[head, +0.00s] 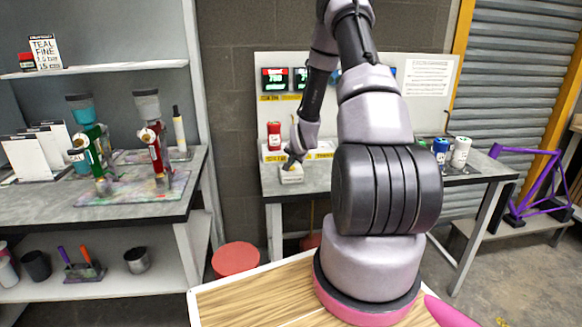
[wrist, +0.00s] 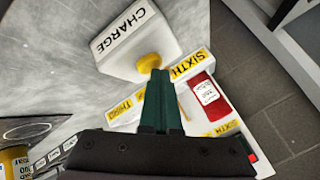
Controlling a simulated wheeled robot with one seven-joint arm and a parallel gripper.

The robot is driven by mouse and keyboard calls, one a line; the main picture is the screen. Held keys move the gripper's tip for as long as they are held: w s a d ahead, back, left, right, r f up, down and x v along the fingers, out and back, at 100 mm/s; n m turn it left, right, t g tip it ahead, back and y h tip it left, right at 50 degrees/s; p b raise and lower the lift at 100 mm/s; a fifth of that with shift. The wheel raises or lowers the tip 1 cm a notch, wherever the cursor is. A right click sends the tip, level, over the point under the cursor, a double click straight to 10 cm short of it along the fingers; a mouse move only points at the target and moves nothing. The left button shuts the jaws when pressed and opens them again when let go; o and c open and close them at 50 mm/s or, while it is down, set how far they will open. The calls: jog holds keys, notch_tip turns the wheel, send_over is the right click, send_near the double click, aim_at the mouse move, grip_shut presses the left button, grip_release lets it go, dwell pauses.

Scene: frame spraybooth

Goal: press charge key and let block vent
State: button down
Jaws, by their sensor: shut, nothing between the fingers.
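The charge key is a white block marked CHARGE (wrist: 122,42) with a yellow round button (wrist: 149,62). It sits on the grey bench, and the white block also shows in the head view (head: 291,175). My gripper (wrist: 158,72) is shut and empty, its dark green fingers together. The fingertips are at the yellow button and overlap it in the wrist view; I cannot tell whether it is pressed down. A white rack with yellow SIXTH and THIRD labels (wrist: 190,64) lies just beyond, partly hidden by the fingers. In the head view my gripper (head: 290,162) is small, right above the block.
A red labelled container (wrist: 209,95) stands by the rack, also in the head view (head: 274,135). Lit displays (head: 274,79) hang on the back panel. Blue (head: 440,147) and white (head: 461,151) cans stand at the bench's right. A red stool (head: 236,259) is below.

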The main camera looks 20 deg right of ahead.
jog(key=shift+r, duration=0.9)
jog(key=shift+r, duration=0.1)
jog(key=shift+r, duration=2.4)
